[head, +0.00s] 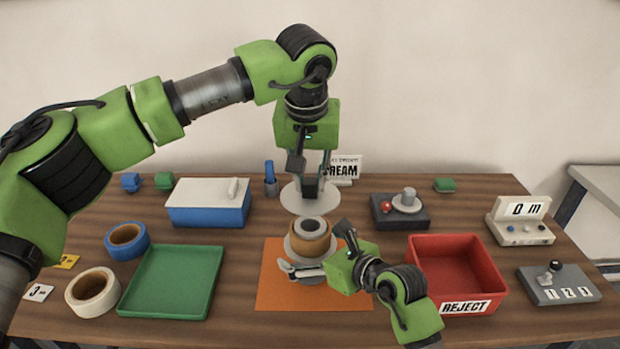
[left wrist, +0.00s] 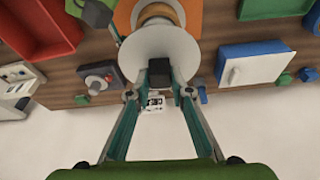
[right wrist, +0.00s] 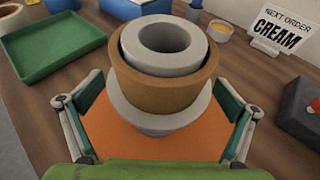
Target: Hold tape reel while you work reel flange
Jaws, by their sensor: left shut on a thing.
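The tape reel (head: 310,241) stands upright on the orange mat (head: 270,285), with a brown tape roll around a grey core and a pale disc beneath it. It fills the middle of the right wrist view (right wrist: 165,75). The reel flange (head: 292,202), a thin white disc with a dark block at its centre, is behind the reel. My left gripper (head: 310,185) is shut on that block, also seen in the left wrist view (left wrist: 160,75). My right gripper (head: 314,250) is open, its fingers either side of the reel; contact is unclear.
A green tray (head: 170,282), a blue box with white lid (head: 208,203), and blue (head: 127,241) and white (head: 92,292) rolls lie left. A red REJECT bin (head: 455,265) and a dark fixture (head: 400,208) are right. The CREAM sign (head: 343,169) stands behind the flange.

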